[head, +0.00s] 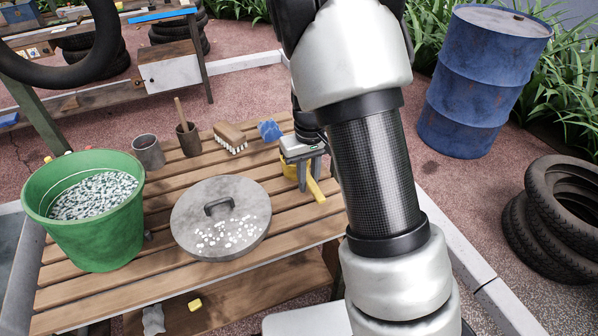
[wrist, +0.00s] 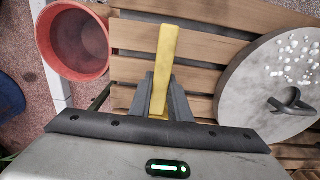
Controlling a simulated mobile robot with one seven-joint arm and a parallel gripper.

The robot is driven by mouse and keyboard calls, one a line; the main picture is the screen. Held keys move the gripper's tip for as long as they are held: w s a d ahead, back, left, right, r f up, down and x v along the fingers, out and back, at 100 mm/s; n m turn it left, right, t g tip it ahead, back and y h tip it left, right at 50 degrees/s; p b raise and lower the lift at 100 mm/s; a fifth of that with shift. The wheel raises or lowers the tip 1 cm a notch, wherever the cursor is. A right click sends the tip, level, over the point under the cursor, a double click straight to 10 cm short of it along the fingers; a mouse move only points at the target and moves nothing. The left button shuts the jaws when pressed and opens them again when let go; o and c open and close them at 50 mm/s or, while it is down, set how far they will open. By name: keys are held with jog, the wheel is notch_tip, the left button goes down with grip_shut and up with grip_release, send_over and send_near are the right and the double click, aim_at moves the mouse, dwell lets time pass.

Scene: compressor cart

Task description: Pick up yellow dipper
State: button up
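The yellow dipper (head: 316,190) is at the right end of the slatted wooden table, partly hidden by my gripper in the head view. In the wrist view its straight yellow handle (wrist: 167,60) runs up between my two fingers. My gripper (head: 304,180) points down at the dipper. In the wrist view my gripper (wrist: 162,85) has a finger close on each side of the handle, with no clear gap, so it looks shut on it. The dipper's lower part is mostly hidden, and I cannot tell whether it touches the table.
A round grey lid (head: 215,243) with white pebbles lies left of the dipper. A green bucket of pebbles (head: 80,235), a metal cup (head: 148,152), a brown pot (head: 189,140), a brush (head: 229,136) and a blue item (head: 270,131) are on the table. A red bucket (wrist: 70,65) stands beyond the table edge.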

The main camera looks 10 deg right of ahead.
grip_shut()
jog(key=shift+r, duration=0.1)
